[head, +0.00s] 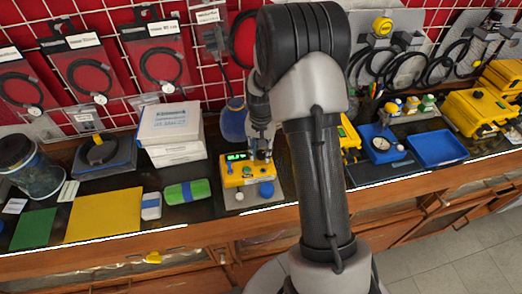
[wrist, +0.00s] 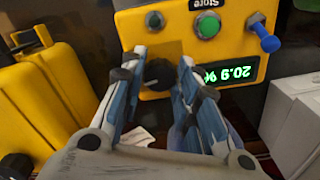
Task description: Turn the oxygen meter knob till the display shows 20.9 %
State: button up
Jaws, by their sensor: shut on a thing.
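The yellow oxygen meter (head: 234,177) stands on a grey mat on the bench, below my arm in the head view. Its black knob (wrist: 158,74) shows in the wrist view between the two fingers of my gripper (wrist: 162,58), which is shut on it. The green-lit display (wrist: 236,73) is upside down in the wrist view and reads 20.9 %; a finger lies close to its left end. In the head view the display (head: 237,156) is too small to read. My gripper (head: 262,152) hides the knob there.
The meter also has a green button (wrist: 207,25) marked Store and a blue toggle (wrist: 264,38). On the right stand a blue gauge device (head: 381,145) and a blue tray (head: 437,148).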

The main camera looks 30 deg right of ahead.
aim_at(261, 153)
jog(key=o, duration=0.8)
jog(key=shift+r, duration=0.15)
notch_tip(261, 153, up, 12)
dwell(0.6)
